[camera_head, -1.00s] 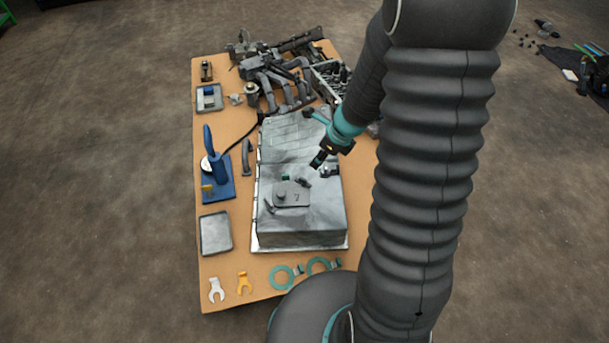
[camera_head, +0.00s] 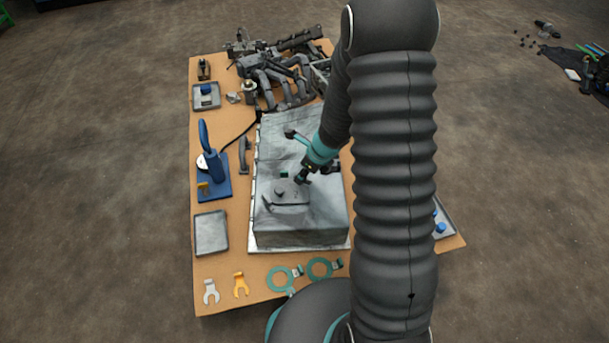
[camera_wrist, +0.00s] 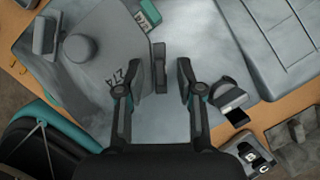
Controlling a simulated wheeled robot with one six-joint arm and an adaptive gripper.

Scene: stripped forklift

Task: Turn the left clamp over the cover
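The grey cover (camera_head: 283,201), with a round knob, lies on top of the large grey casing (camera_head: 318,222). The cover shows at upper left in the wrist view (camera_wrist: 103,65), with dark lettering near its edge. My gripper (camera_wrist: 159,73) is open and empty, its fingertips apart above the casing. A small dark upright clamp-like piece (camera_wrist: 160,68) stands by the cover's edge, in the gap between the fingertips in the picture. Another grey piece (camera_wrist: 45,36) is at the cover's far left. In the head view my gripper (camera_head: 303,178) is close above the cover's upper right. I cannot tell contact.
A green tag (camera_wrist: 149,12) lies by the cover. A dark-topped fitting (camera_wrist: 231,95) is right of my gripper. A blue press (camera_head: 215,175) and a grey tray (camera_head: 211,233) stand left of the casing. Pipes (camera_head: 285,85) crowd the table's back.

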